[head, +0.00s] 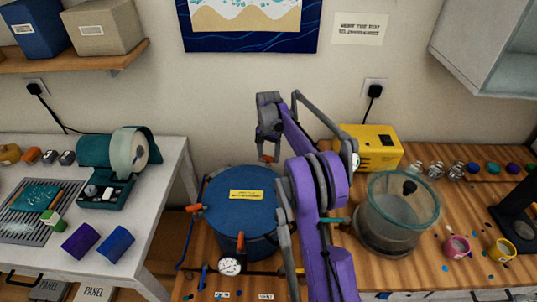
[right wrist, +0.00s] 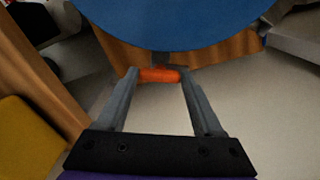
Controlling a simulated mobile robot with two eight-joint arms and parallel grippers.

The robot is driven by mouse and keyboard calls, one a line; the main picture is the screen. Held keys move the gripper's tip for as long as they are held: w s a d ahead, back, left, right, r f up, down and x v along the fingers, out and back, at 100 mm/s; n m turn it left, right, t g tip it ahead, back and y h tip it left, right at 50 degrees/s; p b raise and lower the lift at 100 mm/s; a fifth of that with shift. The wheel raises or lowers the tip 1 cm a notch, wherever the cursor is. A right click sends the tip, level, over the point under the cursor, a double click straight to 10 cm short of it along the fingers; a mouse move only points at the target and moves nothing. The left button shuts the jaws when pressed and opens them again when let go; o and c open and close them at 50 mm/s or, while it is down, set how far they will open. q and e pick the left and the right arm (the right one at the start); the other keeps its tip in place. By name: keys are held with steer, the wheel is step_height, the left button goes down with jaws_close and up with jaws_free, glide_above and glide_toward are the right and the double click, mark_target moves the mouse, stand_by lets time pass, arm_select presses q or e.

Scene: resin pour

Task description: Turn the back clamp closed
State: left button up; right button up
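The pressure pot with a round blue lid (head: 228,208) stands on the wooden bench in the head view. The back clamp's orange handle (head: 268,158) shows at the lid's far edge, and in the right wrist view it lies crosswise (right wrist: 160,75). My right gripper (head: 267,143) reaches over the pot to this handle. In the right wrist view its fingers stand wide apart, one at each end of the handle; I cannot tell whether they touch it. Other orange clamp handles show at the lid's left (head: 194,208) and front (head: 241,241). My left gripper is not in view.
A yellow machine (head: 370,148) stands behind my right arm. A clear vacuum chamber (head: 398,215) stands to the right, with small cups (head: 457,247) beyond it. A pressure gauge (head: 229,266) sits at the pot's front. A white table (head: 150,225) stands at left.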

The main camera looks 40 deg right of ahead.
steer(key=c, duration=0.9)
steer(key=shift+o, duration=0.2)
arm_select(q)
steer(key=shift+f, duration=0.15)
arm_select(e)
steer(key=shift+n, duration=0.3)
steer(key=n, duration=0.3)
steer(key=shift+n+b, duration=0.35)
steer(key=shift+n, duration=0.05)
steer(key=n, duration=0.4)
steer(key=shift+n, duration=0.3)
steer(key=n, duration=0.4)
steer(key=shift+b, duration=0.35)
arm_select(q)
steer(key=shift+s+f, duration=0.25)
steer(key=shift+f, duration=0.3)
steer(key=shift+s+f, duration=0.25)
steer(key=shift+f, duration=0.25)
arm_select(e)
steer(key=n, duration=0.4)
steer(key=shift+n, duration=0.6)
